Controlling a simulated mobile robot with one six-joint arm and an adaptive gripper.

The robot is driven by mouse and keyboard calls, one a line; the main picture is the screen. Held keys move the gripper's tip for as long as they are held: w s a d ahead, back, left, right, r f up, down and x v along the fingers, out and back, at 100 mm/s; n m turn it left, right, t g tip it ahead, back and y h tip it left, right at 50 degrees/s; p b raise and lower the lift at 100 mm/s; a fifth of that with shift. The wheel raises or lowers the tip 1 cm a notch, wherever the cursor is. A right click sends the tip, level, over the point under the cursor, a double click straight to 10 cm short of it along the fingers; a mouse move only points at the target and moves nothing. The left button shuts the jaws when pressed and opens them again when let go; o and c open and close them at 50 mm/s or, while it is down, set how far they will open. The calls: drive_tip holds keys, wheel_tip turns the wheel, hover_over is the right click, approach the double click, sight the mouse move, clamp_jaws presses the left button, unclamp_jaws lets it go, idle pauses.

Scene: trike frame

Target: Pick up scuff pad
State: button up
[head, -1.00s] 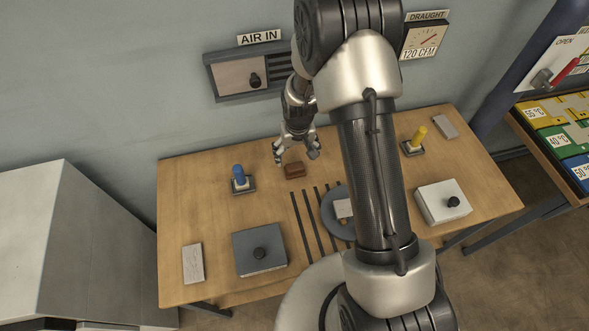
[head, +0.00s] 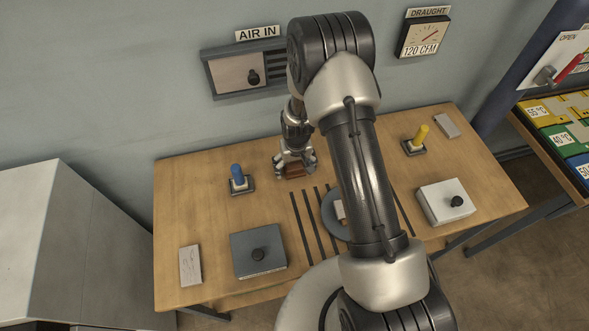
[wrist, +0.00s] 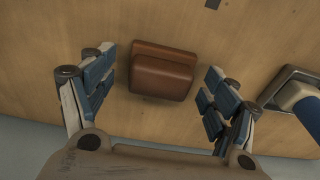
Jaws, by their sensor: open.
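The scuff pad appears to be the small reddish-brown block (head: 295,170) on the wooden table, partly hidden by my gripper in the head view. In the wrist view the brown block (wrist: 161,72) has a stepped top and lies between my two fingers, a little beyond their tips. My gripper (head: 294,160) is over the block, pointing down. In the wrist view my gripper (wrist: 160,92) is open, with blue-padded fingers to the left and right of the block and a gap on each side.
A blue peg on a square base (head: 237,180) stands left of my gripper; its base shows in the wrist view (wrist: 290,88). Dark slots (head: 304,222) and a grey disc (head: 330,212) lie in front. A grey box (head: 258,250), white box (head: 446,202) and yellow peg (head: 420,135) stand farther off.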

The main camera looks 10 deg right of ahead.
sight(294, 166)
drive_tip(key=c, duration=1.1)
drive_tip(key=shift+r, duration=0.1)
drive_tip(key=shift+c, duration=0.3)
wheel_tip(294, 166, up, 20)
drive_tip(key=p, duration=0.4)
